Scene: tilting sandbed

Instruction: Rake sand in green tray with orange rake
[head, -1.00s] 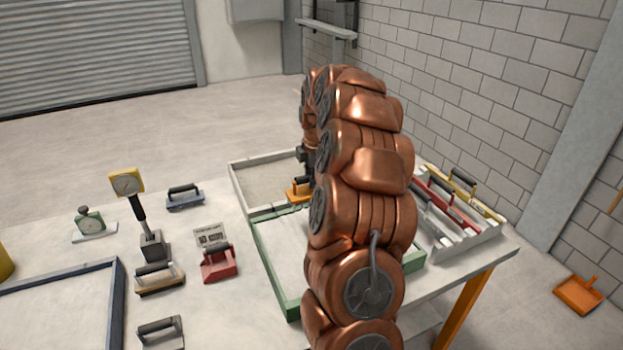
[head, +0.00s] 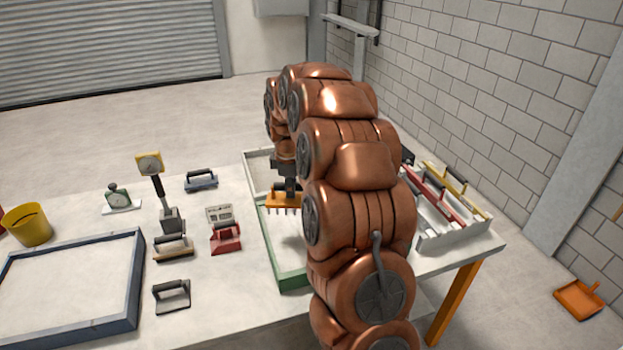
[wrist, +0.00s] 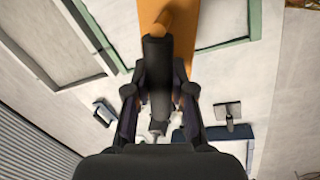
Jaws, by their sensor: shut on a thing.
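The orange rake (head: 283,201) shows teeth pointing down over the far end of the green tray (head: 292,282). Whether the teeth touch the sand is unclear. My gripper (head: 291,184) is above the rake. In the wrist view, my gripper (wrist: 158,98) is shut on the rake's dark handle (wrist: 157,62), and part of the orange rake (wrist: 198,20) shows beyond it. The green tray holds pale sand (head: 287,235). My arm hides the tray's right side.
A grey-rimmed tray (head: 247,172) adjoins behind. Left stand a red-based tool (head: 226,238), a yellow-headed gauge (head: 150,164), hand tools, a blue-rimmed tray (head: 135,285) and a yellow bucket (head: 28,226). A white rack of floats (head: 450,238) is at right.

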